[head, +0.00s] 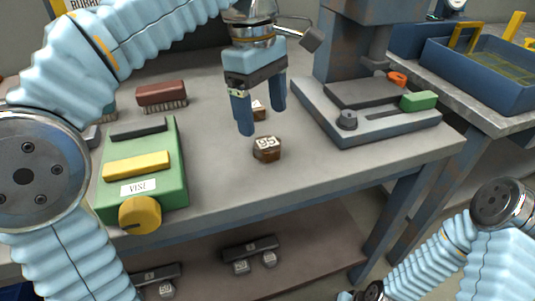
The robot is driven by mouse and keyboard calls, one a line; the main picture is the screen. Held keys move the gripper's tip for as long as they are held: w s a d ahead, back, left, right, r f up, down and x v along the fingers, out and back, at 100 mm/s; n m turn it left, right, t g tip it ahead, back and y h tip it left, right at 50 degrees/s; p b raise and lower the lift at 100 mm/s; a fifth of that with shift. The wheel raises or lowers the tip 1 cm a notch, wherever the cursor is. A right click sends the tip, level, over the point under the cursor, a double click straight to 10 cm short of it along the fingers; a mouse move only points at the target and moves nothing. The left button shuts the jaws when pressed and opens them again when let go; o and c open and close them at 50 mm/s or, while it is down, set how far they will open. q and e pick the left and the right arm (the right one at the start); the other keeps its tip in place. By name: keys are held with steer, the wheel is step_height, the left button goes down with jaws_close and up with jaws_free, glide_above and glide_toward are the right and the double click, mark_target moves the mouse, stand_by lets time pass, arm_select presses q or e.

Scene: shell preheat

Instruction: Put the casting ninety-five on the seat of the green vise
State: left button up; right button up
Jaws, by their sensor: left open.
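The casting ninety-five (267,149) is a small brown block with a white "95" label on top. It sits on the grey workbench, right of the green vise. The green vise (172,190) has a dark back jaw, a yellow bar across its top, a yellow knob in front and a "VISE" label. My left gripper (262,120) is open, pointing down, above and just behind the casting, with nothing between its fingers that I can confirm. Another small brown block (259,111) with a white label shows behind the fingers, partly hidden. My right arm is at the lower right; its gripper is not visible.
A brush (162,96) with a red-brown back lies behind the vise. A drill press base (369,123) with a green block (418,101) stands right. A blue tub (490,75) is at far right. Dark bars and small metal pieces lie on the lower shelf (215,262).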

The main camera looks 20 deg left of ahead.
mark_target(267, 143)
arm_select(q)
steer(key=f, duration=0.2)
steer(key=f+b, duration=0.1)
steer(key=f, duration=0.1)
steer(key=d+f, duration=0.1)
steer(key=f, duration=0.1)
steer(key=shift+s+f, duration=0.2)
steer(key=shift+s, duration=0.05)
steer(key=c, duration=1.3)
